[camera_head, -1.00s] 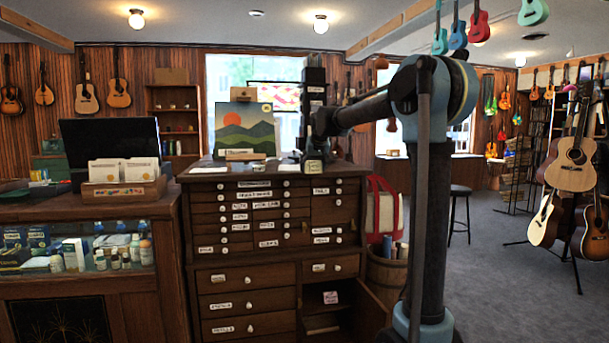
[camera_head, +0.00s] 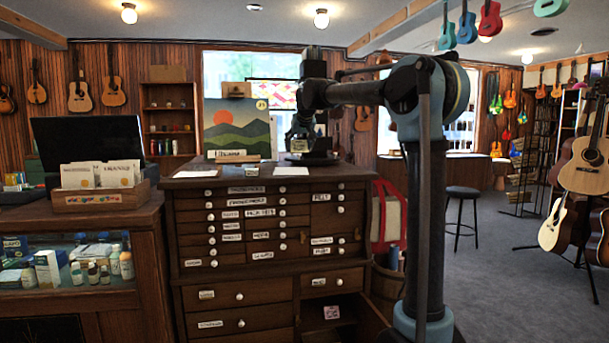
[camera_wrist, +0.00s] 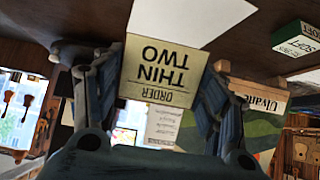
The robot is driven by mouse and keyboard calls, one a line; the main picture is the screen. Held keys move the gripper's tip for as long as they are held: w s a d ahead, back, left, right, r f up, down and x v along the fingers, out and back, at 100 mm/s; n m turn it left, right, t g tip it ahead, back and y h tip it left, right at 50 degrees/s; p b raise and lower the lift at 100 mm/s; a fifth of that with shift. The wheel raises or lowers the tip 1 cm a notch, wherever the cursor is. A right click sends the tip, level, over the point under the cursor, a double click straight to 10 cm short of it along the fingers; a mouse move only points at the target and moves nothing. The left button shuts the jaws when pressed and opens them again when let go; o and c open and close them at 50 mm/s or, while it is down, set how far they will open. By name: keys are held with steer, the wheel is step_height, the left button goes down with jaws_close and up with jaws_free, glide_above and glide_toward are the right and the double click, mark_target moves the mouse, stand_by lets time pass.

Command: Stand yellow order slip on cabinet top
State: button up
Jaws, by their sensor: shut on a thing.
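The yellow order slip (camera_wrist: 160,75) is in my gripper (camera_wrist: 158,92) in the wrist view. Its printed face, with "ORDER" and "THIN TWO", appears upside down between the two fingers. In the head view my gripper (camera_head: 300,130) points down over the back right of the cabinet top (camera_head: 225,181), with the slip (camera_head: 299,145) small at its end. The cabinet is dark wood with many labelled drawers. Whether the slip's lower edge touches the top cannot be told.
White sheets (camera_head: 291,171) (camera_wrist: 190,16) and a small green-sided box (camera_wrist: 297,40) lie on the cabinet top. A landscape painting (camera_head: 237,130) stands behind. Left is a counter with a card box (camera_head: 98,191). An open compartment (camera_head: 327,314) is low in the cabinet.

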mark_target(303, 151)
steer(key=f, duration=0.3)
steer(key=d+f, duration=0.1)
steer(key=f, duration=0.1)
steer(key=shift+w, duration=0.25)
steer(key=shift+d+f, duration=0.1)
steer(key=shift+f, duration=1.95)
steer(key=o, duration=1.1)
steer(key=shift+f, duration=0.1)
steer(key=shift+c, duration=0.2)
steer(key=v, duration=1.2)
steer(key=shift+s, duration=0.1)
